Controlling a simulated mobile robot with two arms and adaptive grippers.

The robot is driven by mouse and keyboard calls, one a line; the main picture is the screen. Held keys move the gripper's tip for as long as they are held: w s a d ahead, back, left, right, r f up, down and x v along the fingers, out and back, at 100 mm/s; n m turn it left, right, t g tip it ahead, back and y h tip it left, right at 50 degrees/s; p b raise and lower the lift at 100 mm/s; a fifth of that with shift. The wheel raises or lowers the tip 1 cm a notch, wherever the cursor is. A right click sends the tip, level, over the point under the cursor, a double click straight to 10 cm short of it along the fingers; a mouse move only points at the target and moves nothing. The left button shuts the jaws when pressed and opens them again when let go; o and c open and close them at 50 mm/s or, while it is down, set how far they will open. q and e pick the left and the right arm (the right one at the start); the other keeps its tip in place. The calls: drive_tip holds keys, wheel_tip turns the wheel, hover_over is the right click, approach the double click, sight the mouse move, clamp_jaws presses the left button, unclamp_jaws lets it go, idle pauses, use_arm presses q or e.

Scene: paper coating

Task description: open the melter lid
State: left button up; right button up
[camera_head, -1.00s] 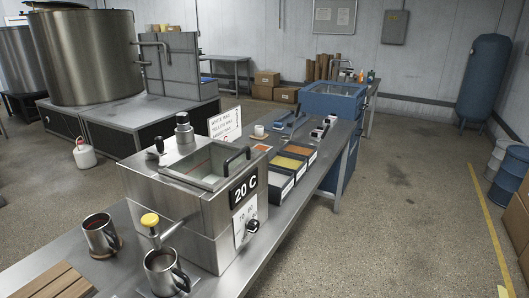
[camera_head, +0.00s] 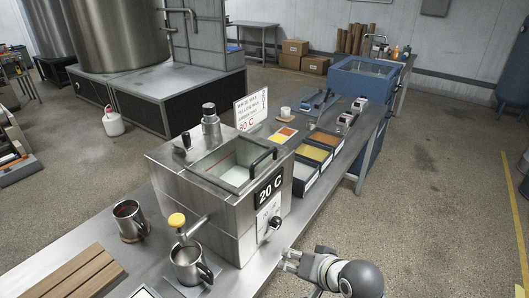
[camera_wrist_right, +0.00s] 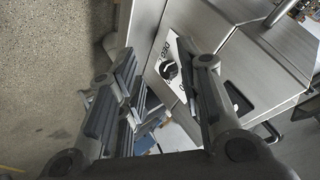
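The melter (camera_head: 225,215) is a steel box on the metal table, with a "20 C" display and a black knob on its front. Its lid (camera_head: 238,176) lies flat on top, around a pale window, with a black bar handle (camera_head: 263,159) at the right edge. My right gripper (camera_head: 287,260) is at the bottom, right of the melter and apart from the handle. In the right wrist view my right gripper (camera_wrist_right: 165,85) has its fingers spread with nothing between them. The melter front (camera_wrist_right: 190,70) and knob show beyond them. My left gripper is out of view.
Two steel mugs (camera_head: 130,220) (camera_head: 190,262) stand left of the melter, one under the yellow-topped tap (camera_head: 178,222). A wooden slatted board (camera_head: 75,278) lies at front left. Trays of coloured wax (camera_head: 312,153) and a sign (camera_head: 251,109) stand behind. Floor to the right is clear.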

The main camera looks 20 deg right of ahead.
drive_tip(key=w+r+m+t+y, duration=0.1)
drive_tip(key=w+r+m+t, duration=0.25)
drive_tip(key=w+r, duration=0.5)
drive_tip(key=m+t, duration=0.3)
drive_tip(key=m, duration=0.2)
approach(265, 154)
drive_tip(key=shift+g+y, duration=0.25)
drive_tip(key=shift+y, duration=0.15)
drive_tip(key=p+x, duration=0.1)
drive_tip(key=x, duration=0.3)
drive_tip(key=p+x, duration=0.1)
drive_tip(key=x, duration=0.4)
drive_tip(key=shift+w+d+f+p, duration=0.1)
drive_tip(key=shift+d+f+p, duration=0.1)
drive_tip(key=shift+p, duration=0.1)
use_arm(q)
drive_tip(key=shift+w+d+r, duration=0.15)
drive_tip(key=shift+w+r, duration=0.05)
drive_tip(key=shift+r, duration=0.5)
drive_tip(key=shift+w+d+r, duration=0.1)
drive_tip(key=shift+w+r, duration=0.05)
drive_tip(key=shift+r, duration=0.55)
use_arm(e)
drive_tip(key=shift+w+a+f, duration=0.1)
drive_tip(key=shift+w+a, duration=0.05)
drive_tip(key=shift+w, duration=0.4)
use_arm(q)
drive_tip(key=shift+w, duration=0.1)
use_arm(e)
clamp_jaws()
